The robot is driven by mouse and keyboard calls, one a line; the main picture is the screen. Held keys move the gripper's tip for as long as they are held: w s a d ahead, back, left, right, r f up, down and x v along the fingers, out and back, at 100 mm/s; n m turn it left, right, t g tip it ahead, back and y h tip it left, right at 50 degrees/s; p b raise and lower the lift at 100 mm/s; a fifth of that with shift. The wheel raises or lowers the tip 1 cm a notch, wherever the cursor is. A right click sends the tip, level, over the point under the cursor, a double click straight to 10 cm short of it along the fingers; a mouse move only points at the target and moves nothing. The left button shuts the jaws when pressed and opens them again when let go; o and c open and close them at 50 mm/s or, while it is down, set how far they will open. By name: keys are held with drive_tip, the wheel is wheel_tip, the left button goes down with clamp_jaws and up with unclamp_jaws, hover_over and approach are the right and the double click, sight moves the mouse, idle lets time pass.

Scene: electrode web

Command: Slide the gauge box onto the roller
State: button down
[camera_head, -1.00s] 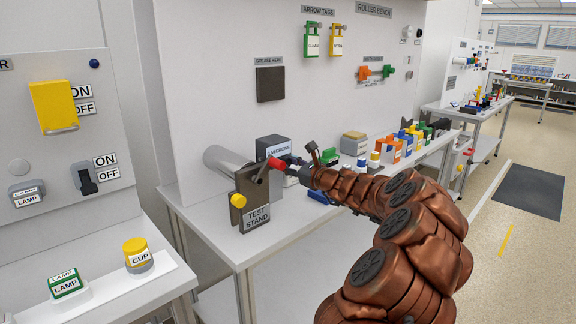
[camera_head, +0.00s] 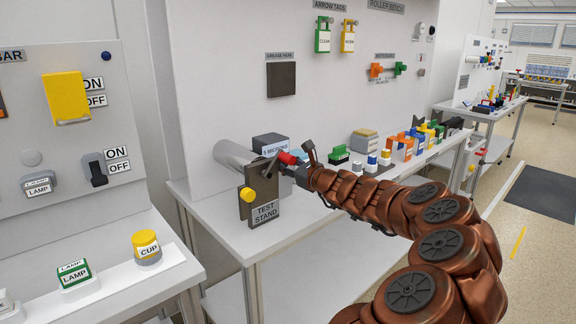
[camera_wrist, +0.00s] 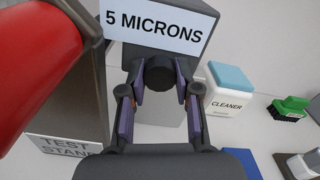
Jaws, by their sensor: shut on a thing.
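The gauge box (camera_head: 270,141) is a dark grey block with a pale label; in the wrist view its label (camera_wrist: 152,27) reads "5 MICRONS". The roller (camera_head: 233,154) is a light grey cylinder on the dark test stand (camera_head: 264,208). The box is close beside the roller's right side in the head view; whether they touch or overlap is hidden. My gripper (camera_wrist: 160,92) is shut on the dark round knob (camera_wrist: 160,74) on the box's near face. In the head view my fingers are mostly hidden behind the stand's red handle (camera_head: 288,158).
The red handle fills the wrist view's left side, close to my gripper. A cleaner block (camera_wrist: 228,92) with a blue top and a green brush (camera_wrist: 292,106) stand right of the box. Several coloured blocks line the bench farther right. The bench front (camera_head: 310,224) is clear.

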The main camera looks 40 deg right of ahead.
drive_tip(key=shift+w+a+f, duration=0.1)
drive_tip(key=shift+a, duration=0.15)
drive_tip(key=c, duration=0.8)
unclamp_jaws()
drive_tip(key=s, duration=1.2)
drive_tip(key=shift+s, duration=0.1)
drive_tip(key=shift+a, duration=0.1)
